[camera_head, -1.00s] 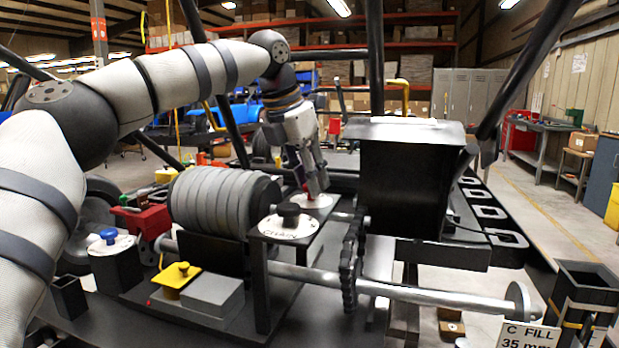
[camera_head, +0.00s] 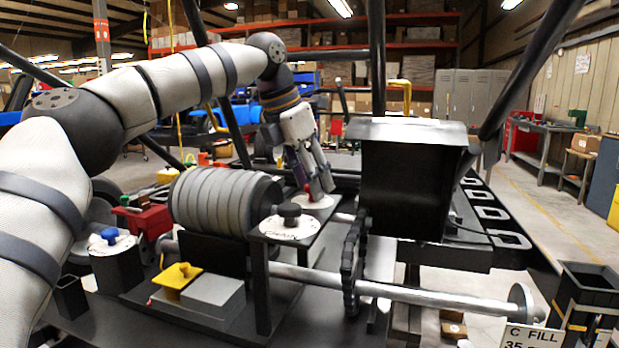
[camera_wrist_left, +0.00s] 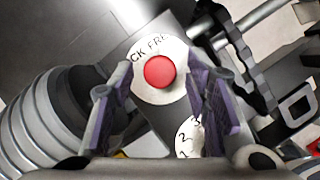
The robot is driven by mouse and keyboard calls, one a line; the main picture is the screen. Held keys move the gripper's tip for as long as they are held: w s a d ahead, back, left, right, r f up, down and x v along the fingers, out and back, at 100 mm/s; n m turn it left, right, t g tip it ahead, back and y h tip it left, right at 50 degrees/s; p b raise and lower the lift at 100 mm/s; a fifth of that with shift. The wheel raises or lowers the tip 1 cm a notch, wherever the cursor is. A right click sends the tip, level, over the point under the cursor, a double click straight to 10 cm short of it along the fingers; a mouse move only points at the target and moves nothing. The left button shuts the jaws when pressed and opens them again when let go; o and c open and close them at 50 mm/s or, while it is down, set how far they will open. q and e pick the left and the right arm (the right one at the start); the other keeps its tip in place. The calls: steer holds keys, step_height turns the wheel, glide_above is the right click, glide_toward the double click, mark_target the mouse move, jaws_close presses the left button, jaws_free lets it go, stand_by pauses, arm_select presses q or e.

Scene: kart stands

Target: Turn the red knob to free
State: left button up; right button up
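The red knob (camera_head: 308,187) stands on a round white dial plate (camera_head: 315,203) on a dark stand, right of the ribbed grey drum. In the left wrist view the knob (camera_wrist_left: 159,72) is a round red cap, and its dial shows black letters reading partly "CK FRE". My left gripper (camera_head: 316,188) points down at the knob from above. In the wrist view its two fingers (camera_wrist_left: 158,95) are spread on either side of the knob with visible gaps. Whether the fingertips reach down to knob height is hard to tell. My right gripper is not in view.
A black knob (camera_head: 289,211) on a dial marked "CHAIN" stands just in front. The ribbed drum (camera_head: 222,203) is to the left and a black box (camera_head: 402,190) to the right.

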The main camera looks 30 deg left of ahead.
arm_select(q)
steer(key=shift+r, duration=0.1)
steer(key=v, duration=1.2)
